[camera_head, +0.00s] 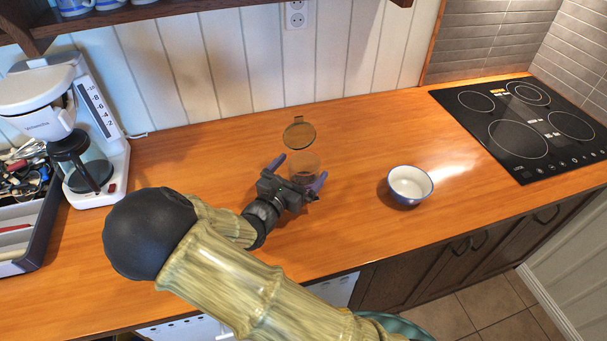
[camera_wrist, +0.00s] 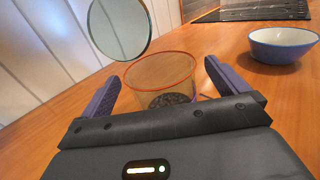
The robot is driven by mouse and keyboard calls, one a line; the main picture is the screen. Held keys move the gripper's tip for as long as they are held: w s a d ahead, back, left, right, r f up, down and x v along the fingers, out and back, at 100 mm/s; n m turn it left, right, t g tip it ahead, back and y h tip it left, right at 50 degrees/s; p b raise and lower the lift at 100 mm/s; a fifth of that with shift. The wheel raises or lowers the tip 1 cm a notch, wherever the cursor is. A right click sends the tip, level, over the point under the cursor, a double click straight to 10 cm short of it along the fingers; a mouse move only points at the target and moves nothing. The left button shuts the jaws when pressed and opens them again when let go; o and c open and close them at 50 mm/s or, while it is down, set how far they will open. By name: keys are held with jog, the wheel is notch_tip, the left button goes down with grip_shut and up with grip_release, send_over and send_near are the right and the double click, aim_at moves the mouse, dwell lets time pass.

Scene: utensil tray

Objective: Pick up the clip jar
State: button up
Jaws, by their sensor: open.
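The clip jar (camera_head: 304,167) is a small clear glass jar standing on the wooden counter, with its round lid (camera_head: 299,134) open and tilted up behind it. The jar also shows in the wrist view (camera_wrist: 160,78), with a reddish rim and something dark at the bottom; the lid (camera_wrist: 119,27) stands up at upper left there. My gripper (camera_head: 296,173) is open, with one purple finger on each side of the jar. In the wrist view the fingers (camera_wrist: 160,85) flank the jar. I cannot tell whether they touch it. The gripper body hides the jar's lower front.
A white bowl with a blue outside (camera_head: 409,186) stands right of the jar. A black cooktop (camera_head: 530,125) is at far right. A coffee maker (camera_head: 75,125) and a utensil tray (camera_head: 41,237) are at left. The counter behind the jar is clear; a shelf hangs above.

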dwell(0.3)
jog(key=c, duration=1.6)
jog(key=shift+r, duration=0.15)
notch_tip(320, 180, up, 10)
jog(key=shift+f, duration=0.1)
